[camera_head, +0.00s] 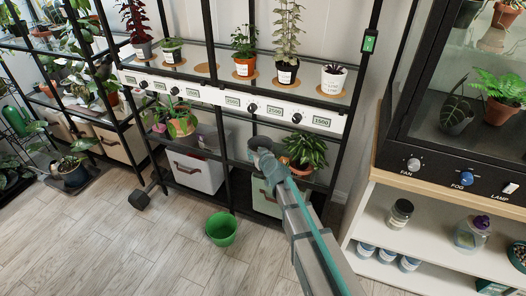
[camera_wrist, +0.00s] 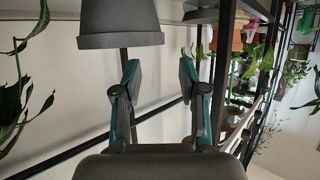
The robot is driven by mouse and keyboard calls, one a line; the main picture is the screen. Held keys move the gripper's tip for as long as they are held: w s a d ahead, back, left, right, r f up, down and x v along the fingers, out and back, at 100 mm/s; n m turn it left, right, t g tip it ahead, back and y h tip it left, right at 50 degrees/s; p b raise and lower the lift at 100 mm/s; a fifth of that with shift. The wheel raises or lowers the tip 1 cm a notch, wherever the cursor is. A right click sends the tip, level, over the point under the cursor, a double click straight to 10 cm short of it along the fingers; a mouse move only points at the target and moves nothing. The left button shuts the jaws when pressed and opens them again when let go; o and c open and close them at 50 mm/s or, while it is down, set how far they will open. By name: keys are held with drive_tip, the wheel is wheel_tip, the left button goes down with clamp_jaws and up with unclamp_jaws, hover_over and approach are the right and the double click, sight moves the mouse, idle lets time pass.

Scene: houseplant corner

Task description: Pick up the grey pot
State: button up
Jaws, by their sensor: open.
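The grey pot (camera_head: 257,143) stands on the lower shelf of the middle rack, left of a leafy green plant. In the wrist view the dark grey pot (camera_wrist: 119,25) shows at the top with its thick rim towards my fingers; that view looks upside down, and the pot's far part is cut off. My gripper (camera_wrist: 160,78) is open and empty, its two dark and teal fingers apart. The pot is beyond the fingertips and mostly towards the left finger, not between them. In the head view my gripper (camera_head: 267,163) is right at the pot, partly covering it.
The leafy plant (camera_head: 305,150) stands close on the right. A black rack post (camera_head: 222,135) and the white dial panel (camera_head: 232,101) border the shelf opening. A storage bin (camera_head: 196,172) is below. A green bucket (camera_head: 221,229) stands on otherwise mostly clear floor.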

drive_tip(key=p+x, duration=0.1)
drive_tip(key=x, duration=0.8)
drive_tip(key=shift+f, duration=0.15)
clamp_jaws()
